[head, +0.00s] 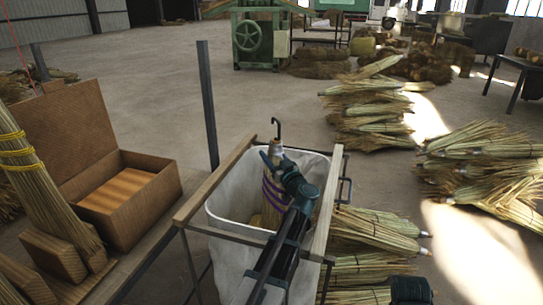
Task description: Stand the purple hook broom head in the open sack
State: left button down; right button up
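The purple hook broom head (272,193) is upright inside the open white sack (227,208), straw down, with purple bands around it. Its dark hook (277,127) points up above the sack rim. The sack hangs open in a wooden-railed metal frame. My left gripper (274,156) is at the broom head's neck, just below the hook, and looks shut on it. My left arm crosses the front of the sack and hides part of the broom head's right side. Its lower end is hidden in the sack. My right gripper does not show; only a dark arm part is at the lower right.
An open cardboard box (127,196) stands on a bench at the left, beside a yellow-banded broom head (40,170) in wooden blocks. A dark post (208,105) rises behind the frame. Straw bundles (375,232) lie on the floor to the right.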

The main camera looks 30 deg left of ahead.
pick_arm(q)
jog(key=shift+c, duration=0.7)
grip_release()
notch_tip(320, 180, up, 31)
jog(key=p, duration=3)
jog(key=shift+f, duration=0.2)
